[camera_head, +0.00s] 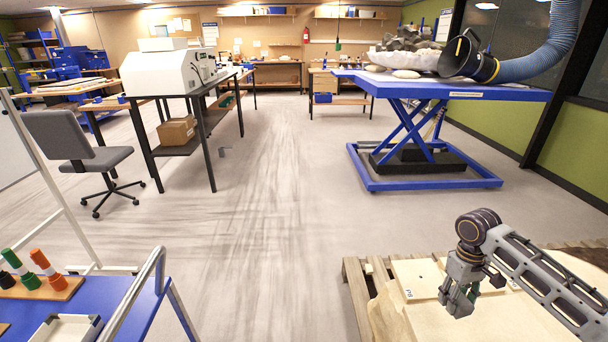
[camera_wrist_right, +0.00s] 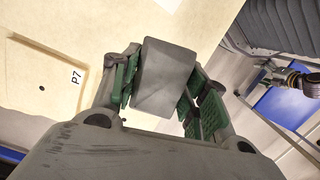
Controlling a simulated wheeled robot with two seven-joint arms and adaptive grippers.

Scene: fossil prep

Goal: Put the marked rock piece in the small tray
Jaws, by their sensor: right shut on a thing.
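My right gripper (camera_head: 458,298) is over the pale slab at the lower right of the head view, its fingers pointing down. In the right wrist view, my right gripper (camera_wrist_right: 160,90) is shut on a grey, blocky rock piece (camera_wrist_right: 165,75) between its green pads. No mark shows on the faces of the piece that I can see. A small tray (camera_head: 50,330) with pale walls lies on the blue trolley at the lower left, cut off by the frame's bottom edge. It is far from my right gripper. My left gripper is not visible in the head view.
The pale slab (camera_head: 505,318) rests on a wooden pallet (camera_head: 356,285). A board labelled P7 (camera_wrist_right: 50,72) lies on it. The blue trolley (camera_head: 95,292) has a metal rail (camera_head: 135,290) and a wooden holder with coloured bottles (camera_head: 40,262). Open floor lies between trolley and pallet.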

